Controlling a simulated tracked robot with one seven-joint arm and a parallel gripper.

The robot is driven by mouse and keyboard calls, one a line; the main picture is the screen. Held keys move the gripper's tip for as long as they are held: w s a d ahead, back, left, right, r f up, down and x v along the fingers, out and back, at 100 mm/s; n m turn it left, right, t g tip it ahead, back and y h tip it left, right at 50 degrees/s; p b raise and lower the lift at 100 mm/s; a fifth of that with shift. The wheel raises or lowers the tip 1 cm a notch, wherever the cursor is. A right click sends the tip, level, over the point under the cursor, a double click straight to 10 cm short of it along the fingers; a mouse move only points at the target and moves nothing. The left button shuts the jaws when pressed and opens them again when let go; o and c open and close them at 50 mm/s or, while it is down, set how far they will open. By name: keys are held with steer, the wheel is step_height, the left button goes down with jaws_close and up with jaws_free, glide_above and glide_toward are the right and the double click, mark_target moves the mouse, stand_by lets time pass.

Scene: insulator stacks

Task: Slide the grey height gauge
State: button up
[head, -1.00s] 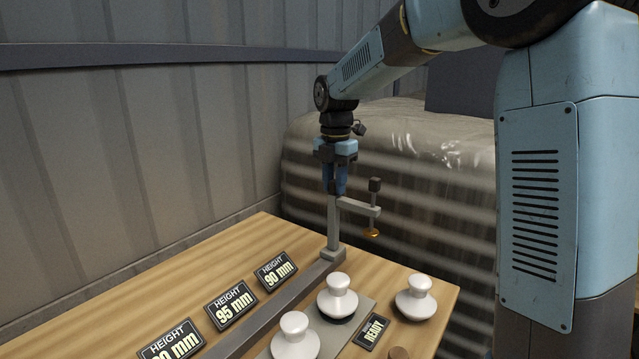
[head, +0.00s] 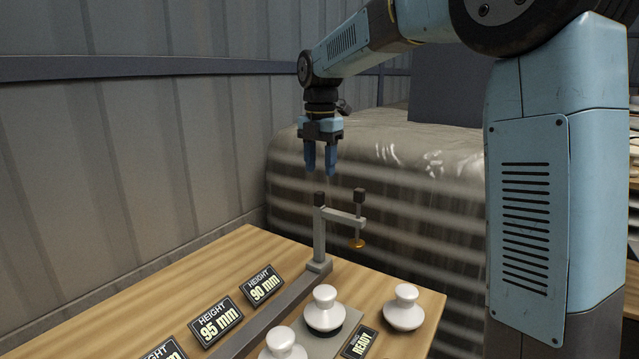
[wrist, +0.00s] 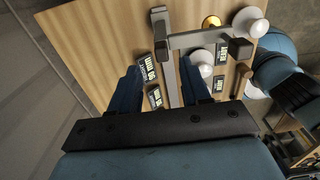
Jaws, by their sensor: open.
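The grey height gauge (head: 319,238) stands upright at the far end of a grey rail (head: 270,318) on the wooden table. Its side arm points right and carries a dark knob on top and a gold disc (head: 357,243) below. A dark cap tops its post. My gripper (head: 320,172) is open and empty, pointing down, above the post and apart from it. In the wrist view, the gauge's arm (wrist: 198,39) and the rail show beyond and between my open fingers (wrist: 163,88).
White insulators stand right of the rail, one (head: 324,310) on a grey plate and one (head: 404,308) near the table's right edge. A READY sign (head: 360,343) lies between them. Height signs, including 90 mm (head: 263,284) and 95 mm (head: 216,321), line the rail's left side. A corrugated wall is behind.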

step_height(320, 180, up, 6)
stand_by(0.4)
steer(key=s+d+m+t, duration=0.3)
steer(key=s+d+m, duration=0.8)
steer(key=s+m, duration=0.35)
steer(key=s+d+f+m+t, duration=0.1)
steer(key=s+d+f+m, duration=0.2)
steer(key=s+f+m, duration=0.2)
steer(key=s+d+f+m+t, duration=0.1)
steer(key=s+d+f+m, duration=0.3)
steer(key=s+m, duration=0.5)
steer(key=shift+s+f+t, duration=0.3)
steer(key=shift+s+f, duration=0.3)
steer(key=shift+f, duration=0.1)
